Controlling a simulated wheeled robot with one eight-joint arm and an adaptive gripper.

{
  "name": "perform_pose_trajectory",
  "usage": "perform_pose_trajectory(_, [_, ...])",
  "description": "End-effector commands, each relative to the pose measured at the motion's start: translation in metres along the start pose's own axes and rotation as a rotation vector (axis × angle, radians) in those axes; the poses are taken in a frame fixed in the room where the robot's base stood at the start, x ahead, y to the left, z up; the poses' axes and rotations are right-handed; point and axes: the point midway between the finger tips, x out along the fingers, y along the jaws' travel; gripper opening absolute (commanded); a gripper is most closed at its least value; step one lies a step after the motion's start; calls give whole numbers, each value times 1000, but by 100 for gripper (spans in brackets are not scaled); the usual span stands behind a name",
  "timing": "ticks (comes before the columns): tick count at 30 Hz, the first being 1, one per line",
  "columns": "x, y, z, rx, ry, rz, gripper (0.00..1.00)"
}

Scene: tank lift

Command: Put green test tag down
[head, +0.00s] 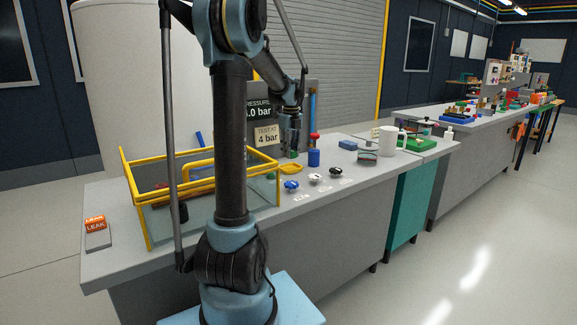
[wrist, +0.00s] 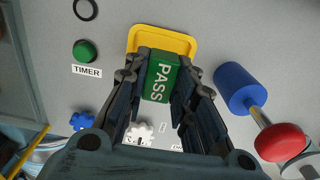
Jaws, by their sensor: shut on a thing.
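The green test tag (wrist: 161,76), marked PASS, is between the two fingers of my gripper (wrist: 160,88) in the wrist view. My gripper is shut on it. A yellow tray (wrist: 163,38) with rounded corners lies on the grey bench just beyond the tag, and the tag hides part of it. I cannot tell whether the tag touches the tray.
A blue cylinder with a red knob (wrist: 235,89) stands close right of my gripper. A green TIMER button (wrist: 85,51) is to the left. A blue knob (head: 291,186) and others line the bench's front. A yellow-framed tank (head: 143,207) stands left.

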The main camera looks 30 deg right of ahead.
Motion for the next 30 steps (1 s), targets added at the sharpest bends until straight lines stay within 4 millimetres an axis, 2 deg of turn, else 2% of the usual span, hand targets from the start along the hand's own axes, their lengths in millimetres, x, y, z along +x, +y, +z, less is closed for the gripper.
perform_pose_trajectory(8, [20,0,0,-1,0,0,1])
perform_pose_trajectory(16, [53,0,0,0,0,0,1])
perform_pose_trajectory(26, [56,0,0,0,0,0,1])
perform_pose_trajectory(27, [57,0,0,0,0,0,27])
perform_pose_trajectory(28, [56,0,0,0,0,0,33])
perform_pose_trajectory(30, [56,0,0,0,0,0,33])
